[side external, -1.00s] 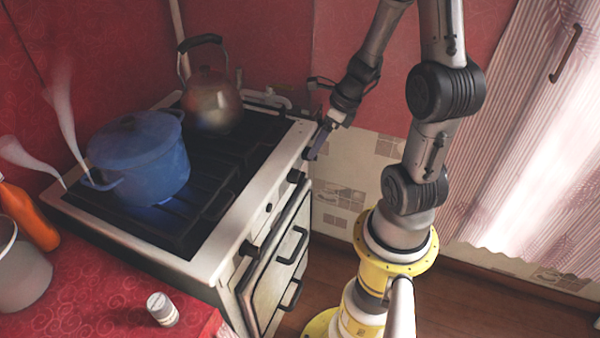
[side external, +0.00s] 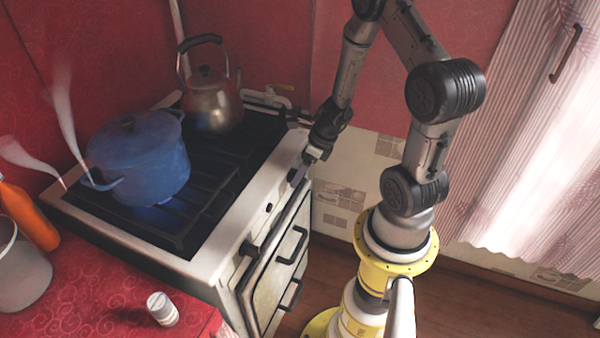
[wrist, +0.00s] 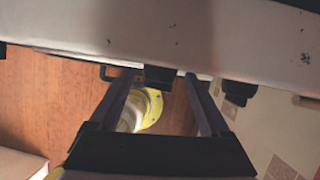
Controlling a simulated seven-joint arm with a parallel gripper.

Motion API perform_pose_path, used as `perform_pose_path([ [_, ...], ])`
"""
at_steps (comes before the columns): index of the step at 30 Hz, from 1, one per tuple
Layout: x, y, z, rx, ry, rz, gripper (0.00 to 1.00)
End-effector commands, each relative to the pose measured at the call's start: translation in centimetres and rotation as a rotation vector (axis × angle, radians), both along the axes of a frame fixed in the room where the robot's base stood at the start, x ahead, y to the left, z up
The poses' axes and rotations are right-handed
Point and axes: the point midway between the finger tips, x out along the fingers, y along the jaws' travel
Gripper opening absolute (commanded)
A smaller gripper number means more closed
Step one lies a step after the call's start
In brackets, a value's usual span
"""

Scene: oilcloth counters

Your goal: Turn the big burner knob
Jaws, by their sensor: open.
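The stove front carries black burner knobs. One knob (side external: 249,248) is at the near end, and a smaller round one (side external: 269,207) is farther along. My gripper (side external: 296,176) is at the far part of the front, pointing down, and hides part of the panel there. In the wrist view, my gripper's fingers (wrist: 160,80) are apart with nothing held. A dark knob (wrist: 159,77) shows between the fingertips; I cannot tell whether they touch it. Another dark knob (wrist: 238,92) is to the right, outside the fingers. I cannot tell which knob is the big one.
A blue pot (side external: 140,160) steams over a lit burner, with a kettle (side external: 211,103) behind it. Oven handles (side external: 292,245) project below the knobs. An orange bottle (side external: 30,215) and a small white jar (side external: 162,308) stand on the red counter.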

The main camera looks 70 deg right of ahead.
Motion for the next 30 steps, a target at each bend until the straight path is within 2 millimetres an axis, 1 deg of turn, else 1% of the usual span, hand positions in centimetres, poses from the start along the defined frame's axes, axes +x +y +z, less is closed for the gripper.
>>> perform_pose_path([
  [4, 0.22, 0.08, -0.54, 0.0, 0.0, 0.0, 0.81],
  [12, 0.25, 0.07, -0.61, 0.0, 0.0, 0.0, 0.81],
  [13, 0.25, 0.07, -0.61, 0.0, 0.0, 0.0, 0.79],
  [17, 0.23, 0.07, -0.6, 0.0, 0.0, 0.0, 0.56],
  [18, 0.23, 0.07, -0.6, 0.0, 0.0, 0.0, 0.48],
  [20, 0.23, 0.07, -0.6, 0.0, 0.0, 0.0, 0.38],
  [21, 0.24, 0.06, -0.6, -0.001, 0.0, 0.0, 0.3],
  [23, 0.23, 0.06, -0.59, -0.001, 0.0, 0.0, 0.2],
  [24, 0.23, 0.05, -0.59, -0.001, 0.0, 0.0, 0.12],
  [26, 0.23, 0.05, -0.59, -0.001, 0.0, 0.0, 0.02],
  [27, 0.23, 0.05, -0.59, -0.001, 0.0, 0.0, 0.0],
  [30, 0.25, 0.06, -0.58, -0.006, -0.001, 0.0, 0.0],
])
